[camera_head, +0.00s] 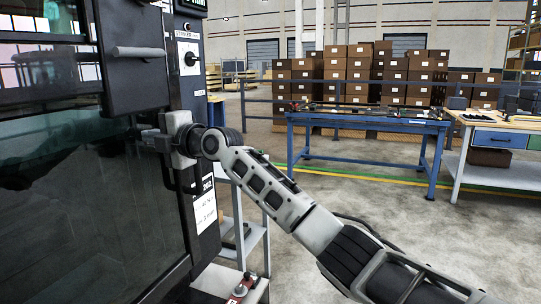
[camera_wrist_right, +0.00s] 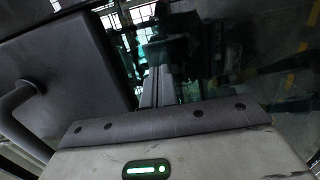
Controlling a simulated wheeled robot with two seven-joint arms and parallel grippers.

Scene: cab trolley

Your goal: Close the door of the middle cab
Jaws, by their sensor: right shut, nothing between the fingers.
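The cab door (camera_head: 90,200) fills the left of the head view as a large dark glass panel in a black frame. Its grey bar handle (camera_head: 138,52) sits on a black plate above my gripper. The handle also shows at the left edge of the wrist view (camera_wrist_right: 14,104). My right gripper (camera_head: 148,138) is shut and empty, with its fingers against or very near the door just below the handle plate. In the wrist view its fingers (camera_wrist_right: 157,84) point at the reflective glass; contact is unclear. The door looks nearly flush with its frame; any gap is hidden. My left gripper is out of view.
A control panel with a rotary switch (camera_head: 189,58) stands right of the door. A grey shelf trolley (camera_head: 240,236) is beside and below my right arm. A blue table (camera_head: 372,122) and stacked cardboard boxes (camera_head: 350,70) stand behind. The floor at right is open.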

